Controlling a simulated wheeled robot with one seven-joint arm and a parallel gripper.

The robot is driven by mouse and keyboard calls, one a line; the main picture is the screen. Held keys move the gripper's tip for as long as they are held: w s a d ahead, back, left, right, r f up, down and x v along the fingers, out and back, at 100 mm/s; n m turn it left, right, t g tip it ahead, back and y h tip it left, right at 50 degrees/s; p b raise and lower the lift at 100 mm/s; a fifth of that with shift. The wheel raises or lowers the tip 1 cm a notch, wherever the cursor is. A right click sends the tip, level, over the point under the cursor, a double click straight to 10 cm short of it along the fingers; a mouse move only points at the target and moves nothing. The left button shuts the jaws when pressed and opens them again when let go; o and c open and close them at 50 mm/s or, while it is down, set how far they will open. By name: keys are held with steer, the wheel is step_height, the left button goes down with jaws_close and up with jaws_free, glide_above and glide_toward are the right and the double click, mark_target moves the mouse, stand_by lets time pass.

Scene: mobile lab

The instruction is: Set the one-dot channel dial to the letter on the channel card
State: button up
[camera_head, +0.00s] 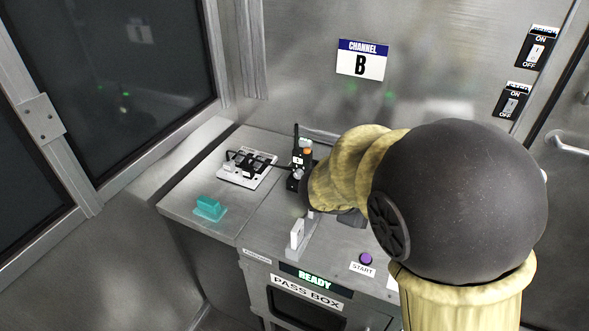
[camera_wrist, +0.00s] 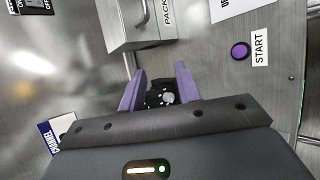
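The channel card (camera_head: 361,60) on the back wall shows a blue "CHANNEL" band and the letter B; part of it also shows at the lower left of the wrist view (camera_wrist: 58,135). A black handheld radio (camera_head: 297,172) with an antenna and an orange-topped knob stands on the counter, partly hidden by my arm. In the wrist view my gripper (camera_wrist: 160,88) has its two purple fingers apart, on either side of a black device with a round grey dial (camera_wrist: 168,98). Gaps show beside the dial. The dial's dots and its set letter are too small to read.
A white unit with black plugs (camera_head: 247,168) and a teal block (camera_head: 209,207) sit on the left of the counter. A white upright handle (camera_head: 296,236) stands near the front edge, and a purple START button (camera_head: 366,258) to its right. ON/OFF switches (camera_head: 537,50) are on the right wall.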

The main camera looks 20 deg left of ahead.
steer(key=s+d+r+m+g+y+p, duration=0.2)
steer(key=s+d+r+m+p, duration=0.5)
steer(key=r+p, duration=0.4)
steer(key=s+d+r+m+g+y+p, duration=0.3)
steer(key=s+d+r+m+p, duration=0.3)
steer(key=r+p, duration=0.5)
steer(key=d+m+y+p, duration=0.1)
steer(key=d+m+p, duration=0.1)
steer(key=d+p, duration=0.1)
steer(key=shift+s+r+g+p, duration=0.2)
steer(key=shift+s+g+p, duration=0.15)
steer(key=shift+p, duration=0.4)
steer(key=shift+o, duration=0.4)
steer(key=shift+w+a+f, duration=0.1)
steer(key=shift+w+f, duration=0.1)
steer(key=shift+s, duration=0.1)
steer(key=shift+r, duration=0.1)
